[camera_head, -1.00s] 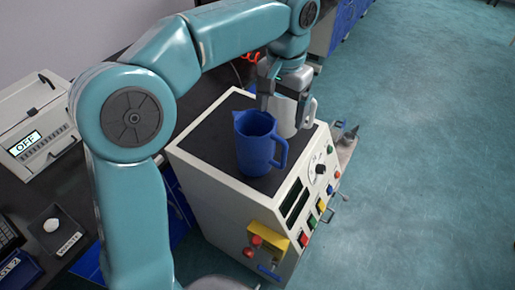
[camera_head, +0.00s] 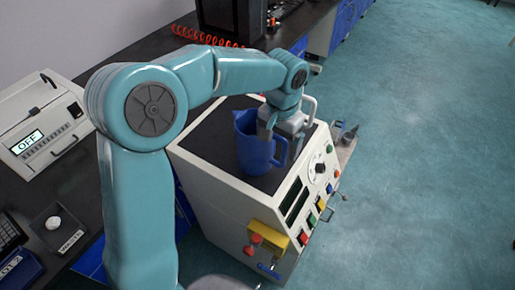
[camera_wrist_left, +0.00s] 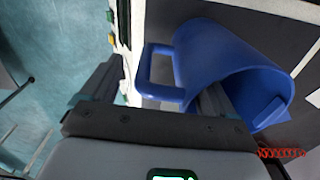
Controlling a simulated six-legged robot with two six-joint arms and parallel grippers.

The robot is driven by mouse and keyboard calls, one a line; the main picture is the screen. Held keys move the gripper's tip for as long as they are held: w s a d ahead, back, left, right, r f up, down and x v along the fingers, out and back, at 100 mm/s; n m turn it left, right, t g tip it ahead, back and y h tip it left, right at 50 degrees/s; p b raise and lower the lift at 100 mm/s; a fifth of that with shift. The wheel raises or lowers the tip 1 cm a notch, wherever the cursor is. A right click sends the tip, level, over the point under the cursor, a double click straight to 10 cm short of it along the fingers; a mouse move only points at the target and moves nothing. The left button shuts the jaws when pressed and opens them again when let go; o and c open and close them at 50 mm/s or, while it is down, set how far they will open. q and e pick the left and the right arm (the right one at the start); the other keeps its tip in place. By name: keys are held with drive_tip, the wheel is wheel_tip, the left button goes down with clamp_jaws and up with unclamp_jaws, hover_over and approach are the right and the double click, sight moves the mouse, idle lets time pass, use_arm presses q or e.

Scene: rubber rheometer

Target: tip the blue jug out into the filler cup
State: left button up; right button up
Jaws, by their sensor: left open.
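The blue jug (camera_head: 250,150) stands upright on the dark top of the white machine, its handle toward the right. My left gripper (camera_head: 283,138) is at the handle side of the jug, pointing down. In the left wrist view the jug (camera_wrist_left: 225,60) is at the upper right, and its handle (camera_wrist_left: 147,68) lies between the two parted fingers of my left gripper (camera_wrist_left: 160,80). Contact is not clear. A white handled vessel (camera_head: 309,106) is mostly hidden behind the gripper; I cannot tell if it is the filler cup. My right gripper is not seen.
The white machine (camera_head: 215,205) has knobs and coloured buttons on its front. At left, a white device (camera_head: 35,130) reads OFF, and a dark tray labelled WASTE (camera_head: 70,240) holds something white. A red coiled hose (camera_head: 205,38) lies behind my arm.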

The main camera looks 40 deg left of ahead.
use_arm(q)
drive_tip(key=shift+w+a, duration=0.1)
drive_tip(key=shift+a, duration=0.05)
drive_tip(key=c, duration=0.9)
clamp_jaws()
drive_tip(key=shift+w, duration=0.1)
drive_tip(key=shift+r, duration=0.1)
